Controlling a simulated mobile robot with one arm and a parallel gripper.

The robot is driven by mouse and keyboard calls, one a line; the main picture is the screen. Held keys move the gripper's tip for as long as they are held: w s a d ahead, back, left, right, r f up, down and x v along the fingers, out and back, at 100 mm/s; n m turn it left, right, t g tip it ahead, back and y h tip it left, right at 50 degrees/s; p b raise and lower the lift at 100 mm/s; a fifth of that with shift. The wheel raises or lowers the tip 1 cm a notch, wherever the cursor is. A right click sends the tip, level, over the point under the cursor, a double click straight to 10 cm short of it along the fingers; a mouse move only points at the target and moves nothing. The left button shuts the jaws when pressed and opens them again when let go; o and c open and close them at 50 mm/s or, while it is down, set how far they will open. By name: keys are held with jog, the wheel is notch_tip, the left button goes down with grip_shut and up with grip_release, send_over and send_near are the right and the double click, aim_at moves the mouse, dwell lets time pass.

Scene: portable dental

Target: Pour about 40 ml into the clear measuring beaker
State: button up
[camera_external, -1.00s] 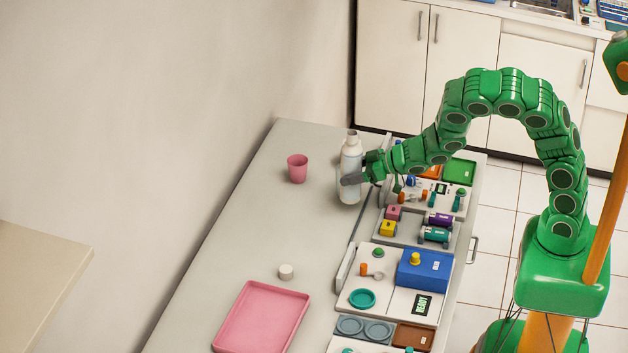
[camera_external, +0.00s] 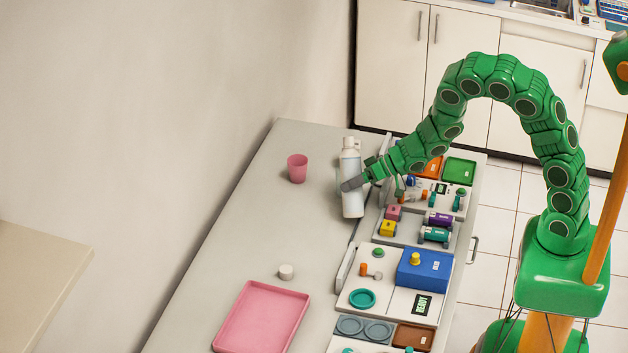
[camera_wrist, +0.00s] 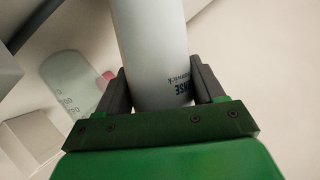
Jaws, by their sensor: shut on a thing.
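A white bottle (camera_external: 352,205) with a narrow neck is in my gripper (camera_external: 354,184), about upright near the far end of the bench. My gripper is shut on its body; in the wrist view both dark fingers (camera_wrist: 160,88) flank the white bottle (camera_wrist: 155,45), which carries dark lettering. The clear measuring beaker (camera_wrist: 70,82) with printed marks shows left of the bottle in the wrist view. In the external view the beaker is mostly hidden or too faint to make out. I cannot see the liquid level in either.
A pink cup (camera_external: 297,168) stands left of the bottle. A small white round piece (camera_external: 286,271) and a pink tray (camera_external: 262,318) lie nearer on the bench. Equipment modules with a blue box (camera_external: 424,271) line the right side. The left middle bench is clear.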

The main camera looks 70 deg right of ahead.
aim_at(354, 193)
jog(key=shift+s+a+f+m+y, duration=0.1)
jog(key=shift+a+f+m+y, duration=0.3)
jog(key=shift+m+y, duration=0.3)
jog(key=shift+s+a+r+m+g, duration=0.2)
jog(key=shift+a+r+m+g, duration=0.1)
jog(key=shift+a+r+m, duration=0.15)
jog(key=shift+s+a+f+m+y, duration=0.1)
jog(key=shift+m+y, duration=0.15)
jog(key=shift+y, duration=0.25)
jog(key=shift+s+a+f+m, duration=0.1)
jog(key=shift+a+f+m, duration=0.2)
jog(key=shift+f+m, duration=0.15)
jog(key=shift+s+a+r+m+y, duration=0.15)
jog(key=shift+r+m+y, duration=0.15)
jog(key=shift+r+y, duration=0.15)
jog(key=shift+a+r+m+y, duration=0.1)
jog(key=shift+r+m+y, duration=0.2)
jog(key=shift+r, duration=0.2)
jog(key=shift+s+a+r+m+g+y, duration=0.1)
jog(key=shift+a+r+m+g+y, duration=0.2)
jog(key=shift+m+y, duration=0.2)
jog(key=shift+r+m, duration=0.15)
jog(key=shift+m, duration=0.2)
jog(key=shift+r+m+y, duration=0.15)
jog(key=shift+m+y, duration=0.15)
jog(key=shift+y, duration=0.15)
jog(key=shift+d+r+m+y, duration=0.15)
jog(key=shift+r+m+y, duration=0.3)
jog(key=shift+r, duration=0.35)
